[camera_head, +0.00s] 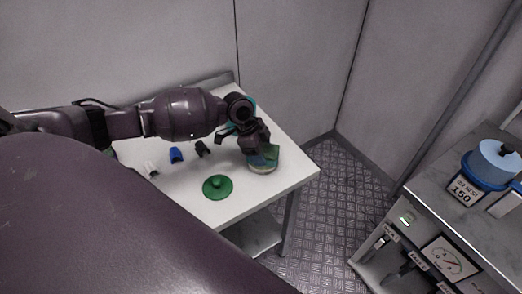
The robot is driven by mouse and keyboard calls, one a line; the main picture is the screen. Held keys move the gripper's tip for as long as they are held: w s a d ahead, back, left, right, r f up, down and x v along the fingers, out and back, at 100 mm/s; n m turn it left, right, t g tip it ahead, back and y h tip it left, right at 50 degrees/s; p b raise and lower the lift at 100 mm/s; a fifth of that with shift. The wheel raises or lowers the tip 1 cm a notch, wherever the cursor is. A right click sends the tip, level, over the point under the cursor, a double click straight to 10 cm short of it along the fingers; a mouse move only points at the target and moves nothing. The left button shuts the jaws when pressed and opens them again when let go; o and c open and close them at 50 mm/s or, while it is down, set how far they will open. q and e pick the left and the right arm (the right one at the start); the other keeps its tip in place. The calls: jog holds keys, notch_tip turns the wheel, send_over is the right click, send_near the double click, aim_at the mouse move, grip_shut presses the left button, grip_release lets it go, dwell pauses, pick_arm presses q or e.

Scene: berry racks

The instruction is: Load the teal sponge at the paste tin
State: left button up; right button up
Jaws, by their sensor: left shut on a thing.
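My left gripper (256,141) reaches over the white table from the left, pointing down at the round paste tin (263,169) near the table's right side. It is shut on a teal-green piece, which looks like the teal sponge (271,152), at the tin's mouth. The fingers hide part of the sponge and most of the tin's inside, so I cannot tell how deep the sponge sits. A green round lid with a knob (217,187) lies on the table in front of the tin. My right gripper is out of view.
A blue piece (176,155), a black piece (203,149) and a white-and-green piece (152,170) lie left on the white table (290,172). Another teal thing shows partly behind my wrist. A grey cabinet with a blue pot (494,163) stands at right, across open floor.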

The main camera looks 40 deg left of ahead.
aim_at(266, 150)
pick_arm(q)
jog(key=shift+r+p, duration=1.2)
jog(key=shift+r, duration=0.15)
notch_tip(266, 150, up, 2)
jog(key=shift+r+p, duration=0.1)
jog(key=shift+p, duration=0.9)
jog(key=shift+r+p, duration=1)
jog(key=shift+p, duration=0.15)
